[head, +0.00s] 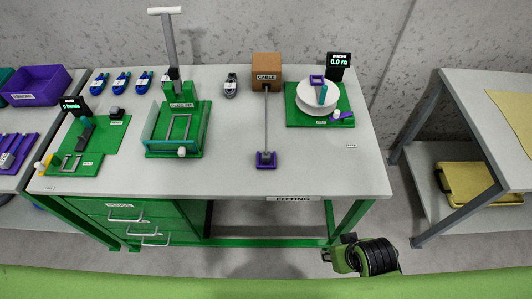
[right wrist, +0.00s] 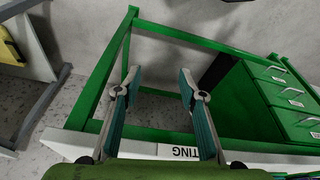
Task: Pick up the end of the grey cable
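The grey cable (head: 266,120) runs straight from the brown box labelled CABLE (head: 267,72) toward the front of the bench. Its near end is at a small purple holder (head: 266,160); the exact tip is too small to make out. My right gripper (head: 328,256) is in front of the bench's front edge, to the right of and well apart from the cable end. In the right wrist view its two teal-padded fingers (right wrist: 159,84) are spread, with nothing between them. My left gripper is not in view.
The grey bench top (head: 235,180) is clear around the purple holder. A white spool on a green base (head: 292,118) stands to the right; a green fixture (head: 172,150) stands to the left. Green drawers (head: 105,208) and frame bars are under the bench.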

